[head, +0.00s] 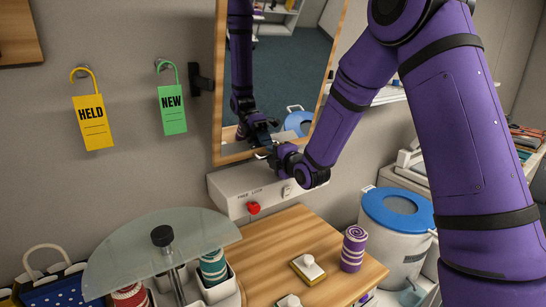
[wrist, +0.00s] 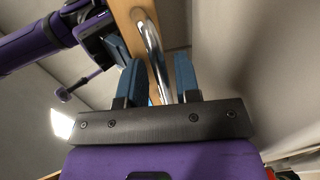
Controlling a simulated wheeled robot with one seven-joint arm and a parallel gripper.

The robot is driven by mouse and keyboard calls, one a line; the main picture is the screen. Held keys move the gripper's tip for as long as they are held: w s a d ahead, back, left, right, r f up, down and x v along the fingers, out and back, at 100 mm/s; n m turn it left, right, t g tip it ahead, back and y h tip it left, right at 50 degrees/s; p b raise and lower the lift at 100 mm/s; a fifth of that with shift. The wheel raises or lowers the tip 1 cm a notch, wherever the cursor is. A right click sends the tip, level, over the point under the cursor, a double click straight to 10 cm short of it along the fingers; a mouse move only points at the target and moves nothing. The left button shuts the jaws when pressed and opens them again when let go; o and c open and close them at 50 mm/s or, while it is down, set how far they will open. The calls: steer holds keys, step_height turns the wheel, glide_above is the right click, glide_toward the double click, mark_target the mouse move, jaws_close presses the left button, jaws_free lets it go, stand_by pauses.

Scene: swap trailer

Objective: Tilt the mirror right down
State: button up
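The mirror (head: 290,62) hangs on the wall in a light wooden frame (head: 219,85), and its glass reflects my purple arm and the room. In the head view my gripper (head: 268,152) is at the frame's bottom edge, partly hidden by my wrist. In the wrist view the wooden frame edge (wrist: 130,22) carries a curved chrome handle (wrist: 153,45). My gripper's two blue fingers (wrist: 159,70) are spread apart, with the handle running between them. Clear space shows between the handle and the right finger; contact on the left is unclear.
A white wall box (head: 232,185) with a red knob (head: 253,208) sits just below the mirror. A blue-lidded bin (head: 398,210) stands right. Yellow (head: 93,120) and green tags (head: 172,110) hang left.

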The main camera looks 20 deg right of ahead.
steer(key=f+v, duration=0.1)
steer(key=v, duration=0.9)
steer(key=shift+s+r, duration=0.2)
steer(key=shift+r, duration=0.25)
steer(key=shift+d, duration=0.1)
steer(key=s+d+r+m+g+h, duration=0.5)
steer(key=s+r+m, duration=0.5)
steer(key=s+m, duration=0.25)
steer(key=s+r+m+g, duration=0.2)
steer(key=s+m+g, duration=0.1)
steer(key=s, duration=0.8)
steer(key=s+r+m+g, duration=0.2)
steer(key=s+m, duration=0.4)
steer(key=s, duration=0.5)
steer(key=shift+d+g, duration=0.35)
steer(key=shift+g, duration=0.05)
steer(key=shift+w, duration=0.1)
stand_by(0.3)
